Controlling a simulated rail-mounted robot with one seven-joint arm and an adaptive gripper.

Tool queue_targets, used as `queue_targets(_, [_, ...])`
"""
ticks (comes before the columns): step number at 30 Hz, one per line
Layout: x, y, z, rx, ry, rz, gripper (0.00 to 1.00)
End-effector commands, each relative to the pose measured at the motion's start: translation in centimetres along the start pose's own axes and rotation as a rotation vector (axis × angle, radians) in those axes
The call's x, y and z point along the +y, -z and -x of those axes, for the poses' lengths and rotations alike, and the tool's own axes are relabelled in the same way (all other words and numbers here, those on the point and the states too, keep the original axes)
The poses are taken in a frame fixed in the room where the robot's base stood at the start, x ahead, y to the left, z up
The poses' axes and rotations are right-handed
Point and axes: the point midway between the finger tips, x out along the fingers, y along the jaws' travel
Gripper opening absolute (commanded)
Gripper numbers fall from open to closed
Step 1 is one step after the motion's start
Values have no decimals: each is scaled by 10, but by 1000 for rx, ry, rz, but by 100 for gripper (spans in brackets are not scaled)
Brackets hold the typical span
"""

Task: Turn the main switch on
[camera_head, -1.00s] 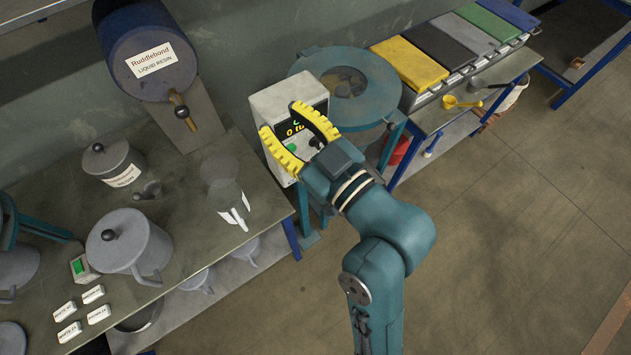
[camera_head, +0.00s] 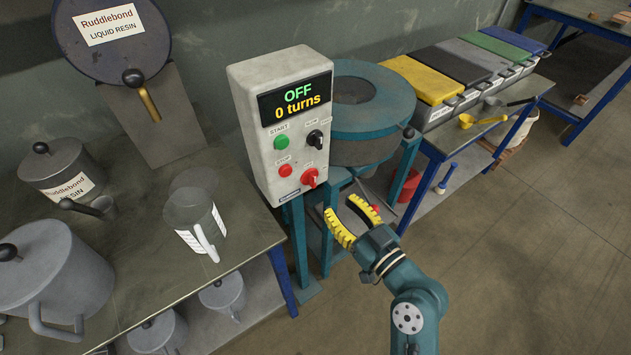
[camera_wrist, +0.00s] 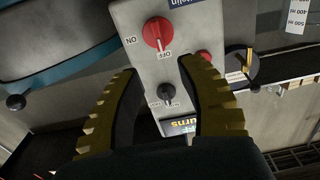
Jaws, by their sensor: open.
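The control box (camera_head: 250,160) is a pale upright box with a display (camera_head: 296,98) reading "OFF" and "0 turns". Its red rotary main switch (camera_head: 309,178) is at the lower right of the panel, below a black knob (camera_head: 315,138). A green START button (camera_head: 281,142) and a red STOP button (camera_head: 285,170) are on the left. In the wrist view the red switch (camera_wrist: 157,33) shows between ON and OFF labels, its pointer toward OFF. My gripper (camera_head: 349,214) has yellow ribbed fingers, open and empty, below and right of the switch, apart from it. The wrist view shows both fingers (camera_wrist: 158,75) spread toward the panel.
A round teal machine (camera_head: 376,95) stands behind the box. The bench (camera_head: 140,240) at left holds pots, a jug (camera_head: 196,222) and a resin drum (camera_head: 112,50). A red bucket (camera_head: 405,187) is under the right table. Floor at the right is clear.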

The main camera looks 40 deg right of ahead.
Motion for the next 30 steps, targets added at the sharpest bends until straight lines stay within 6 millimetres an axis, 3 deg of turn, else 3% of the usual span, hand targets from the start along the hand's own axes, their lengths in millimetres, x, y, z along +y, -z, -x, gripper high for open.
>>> queue_targets(6, [-1,-1,-55,1,4,2,39])
queue_targets(12, [0,-1,-88,0,0,1,39])
queue_targets(23, [0,0,-97,-1,0,0,39])
queue_targets(24, [0,0,-97,-1,0,0,37])
queue_targets(30, [0,0,-97,-1,0,0,0])
